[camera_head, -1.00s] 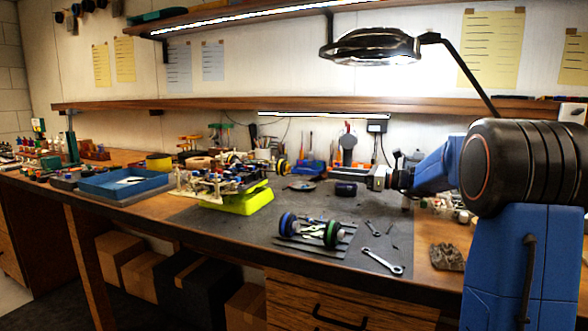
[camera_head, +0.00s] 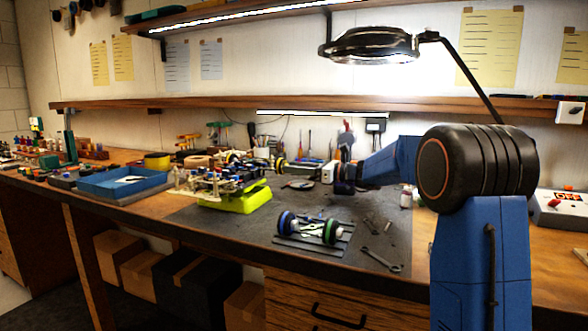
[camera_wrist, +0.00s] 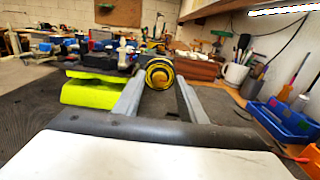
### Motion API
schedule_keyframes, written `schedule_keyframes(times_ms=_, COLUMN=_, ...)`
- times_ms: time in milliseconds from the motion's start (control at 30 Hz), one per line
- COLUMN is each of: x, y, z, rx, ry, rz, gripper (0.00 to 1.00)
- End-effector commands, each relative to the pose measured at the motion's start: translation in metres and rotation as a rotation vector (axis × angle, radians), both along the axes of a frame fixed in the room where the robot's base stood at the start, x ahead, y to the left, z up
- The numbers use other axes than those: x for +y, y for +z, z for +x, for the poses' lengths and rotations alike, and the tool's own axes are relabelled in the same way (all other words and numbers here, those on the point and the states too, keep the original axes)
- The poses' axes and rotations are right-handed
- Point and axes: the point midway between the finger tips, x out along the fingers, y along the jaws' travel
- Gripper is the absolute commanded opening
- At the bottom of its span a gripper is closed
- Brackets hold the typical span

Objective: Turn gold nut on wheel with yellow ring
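The wheel with the yellow ring (camera_wrist: 159,72) faces my wrist camera, on the near side of the racecar (camera_wrist: 105,55). Its gold nut (camera_wrist: 156,76) is small at the wheel's middle, with no fine detail. In the head view the wheel (camera_head: 281,165) is at the car's right end. The car (camera_head: 222,184) rests on a bright yellow-green stand (camera_head: 236,203). My gripper (camera_wrist: 160,78) is open and empty, pointing at the wheel, its fingers to either side of it in the picture. I cannot tell the remaining gap. In the head view its fingers are hard to make out.
Loose wheels with blue (camera_head: 286,222) and green (camera_head: 331,232) rings stand on the mat, near a wrench (camera_head: 382,261). A blue tray (camera_head: 125,184) is left of the car. A blue bin (camera_wrist: 284,121) and mug (camera_wrist: 236,74) stand at right. A lamp (camera_head: 369,45) hangs above.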

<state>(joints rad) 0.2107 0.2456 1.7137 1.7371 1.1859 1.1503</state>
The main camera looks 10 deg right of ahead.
Motion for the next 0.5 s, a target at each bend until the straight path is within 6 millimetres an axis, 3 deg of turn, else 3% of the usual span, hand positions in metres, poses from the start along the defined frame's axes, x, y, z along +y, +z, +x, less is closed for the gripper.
schedule_keyframes(times_ms=367, x=0.0043, y=0.0004, z=0.0030, rx=0.000, ry=0.000, rz=0.000, gripper=0.37)
schedule_keyframes(times_ms=500, x=0.0042, y=0.0003, z=0.0029, rx=0.000, ry=0.000, rz=0.000, gripper=0.06)
